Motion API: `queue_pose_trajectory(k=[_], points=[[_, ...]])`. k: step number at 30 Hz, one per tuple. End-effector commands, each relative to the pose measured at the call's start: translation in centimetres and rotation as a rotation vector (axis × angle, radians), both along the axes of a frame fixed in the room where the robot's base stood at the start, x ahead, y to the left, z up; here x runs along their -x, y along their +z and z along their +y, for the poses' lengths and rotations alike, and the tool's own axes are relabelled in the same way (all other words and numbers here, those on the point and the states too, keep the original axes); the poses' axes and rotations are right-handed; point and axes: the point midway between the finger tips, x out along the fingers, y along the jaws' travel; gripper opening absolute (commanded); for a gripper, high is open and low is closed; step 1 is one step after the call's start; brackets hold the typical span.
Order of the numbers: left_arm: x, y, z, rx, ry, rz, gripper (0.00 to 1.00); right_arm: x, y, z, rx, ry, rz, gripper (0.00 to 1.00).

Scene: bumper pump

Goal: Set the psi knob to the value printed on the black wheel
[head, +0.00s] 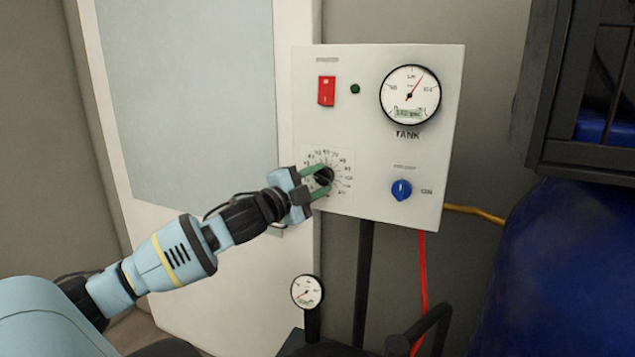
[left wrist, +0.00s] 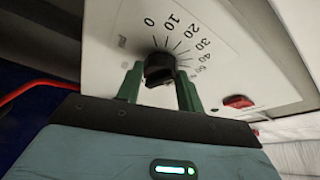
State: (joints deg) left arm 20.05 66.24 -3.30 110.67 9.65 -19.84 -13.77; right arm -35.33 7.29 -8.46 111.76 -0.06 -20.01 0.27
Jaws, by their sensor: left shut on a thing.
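The black psi knob (head: 323,176) sits on a numbered dial at the lower left of the white panel (head: 368,140). My left gripper (head: 318,180) is at the dial with its green fingers on either side of the knob. In the left wrist view the knob (left wrist: 159,69) stands between the two fingertips (left wrist: 160,84), with dial numbers from 0 to 50 above and right of it. The knob's pointer setting is too small to read. My right gripper is not in view. No black wheel with a printed value can be made out.
The panel also has a red switch (head: 326,91), a small green light (head: 355,89), a tank gauge (head: 410,95) and a blue knob (head: 401,190). A small gauge (head: 307,292) stands below. A blue tank (head: 570,270) and dark frame are at right.

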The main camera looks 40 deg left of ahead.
Motion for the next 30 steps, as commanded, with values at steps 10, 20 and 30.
queue_pose_trajectory(k=[10, 20, 30], points=[[-0.2, -0.4, 0.1, -0.306, 0.0, 0.104, 0.14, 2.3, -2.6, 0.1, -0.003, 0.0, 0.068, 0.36], [-0.1, -0.1, 0.0, -0.473, -0.001, 0.155, 0.14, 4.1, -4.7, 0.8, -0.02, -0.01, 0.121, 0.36], [-0.1, 0.0, -0.1, -0.634, -0.003, 0.206, 0.14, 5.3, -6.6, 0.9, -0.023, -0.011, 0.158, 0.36]])
